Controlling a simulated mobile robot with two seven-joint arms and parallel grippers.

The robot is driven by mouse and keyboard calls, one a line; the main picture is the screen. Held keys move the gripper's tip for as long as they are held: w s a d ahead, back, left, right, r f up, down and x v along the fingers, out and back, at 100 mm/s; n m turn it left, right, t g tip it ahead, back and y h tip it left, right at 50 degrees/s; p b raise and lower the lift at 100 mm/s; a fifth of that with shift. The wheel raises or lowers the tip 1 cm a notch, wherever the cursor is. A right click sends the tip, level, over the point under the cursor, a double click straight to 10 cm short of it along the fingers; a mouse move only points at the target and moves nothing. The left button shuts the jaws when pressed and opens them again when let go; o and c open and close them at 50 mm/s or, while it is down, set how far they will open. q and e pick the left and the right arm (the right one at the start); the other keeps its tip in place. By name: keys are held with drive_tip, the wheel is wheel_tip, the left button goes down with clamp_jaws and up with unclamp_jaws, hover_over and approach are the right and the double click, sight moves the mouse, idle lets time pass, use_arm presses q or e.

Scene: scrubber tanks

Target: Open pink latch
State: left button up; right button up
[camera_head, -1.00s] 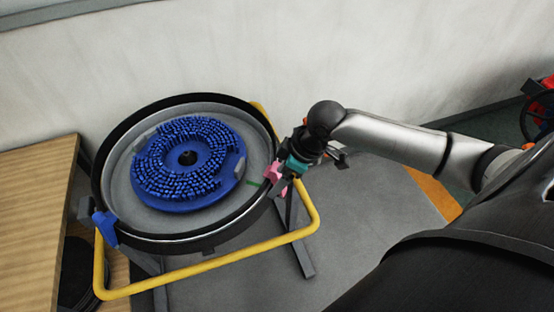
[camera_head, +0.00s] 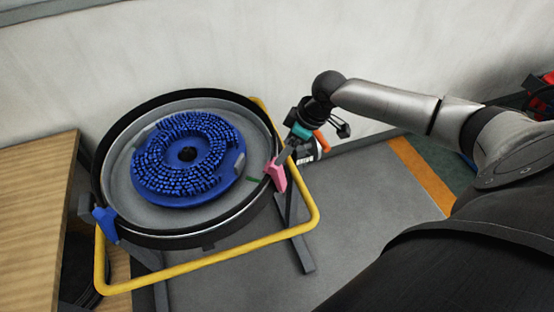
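The pink latch (camera_head: 277,177) sits on the right side of the round tank's rim, with a grey piece rising from it toward my wrist. My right arm comes in from the right, and its dark wrist with a teal part is just above and right of the latch. Contact between wrist and latch cannot be told. My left gripper is out of view.
The round tank (camera_head: 128,181) holds a blue bristled disc (camera_head: 187,158). A blue latch (camera_head: 105,225) is on its left rim. A yellow tube frame (camera_head: 235,256) surrounds the tank's front. A wooden surface (camera_head: 35,200) is at left, a pale wall (camera_head: 250,50) behind.

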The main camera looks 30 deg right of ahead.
sight(276, 174)
drive_tip(key=x, duration=0.6)
drive_tip(key=shift+f+b, duration=0.15)
drive_tip(key=shift+b, duration=0.25)
clamp_jaws()
idle(1.0)
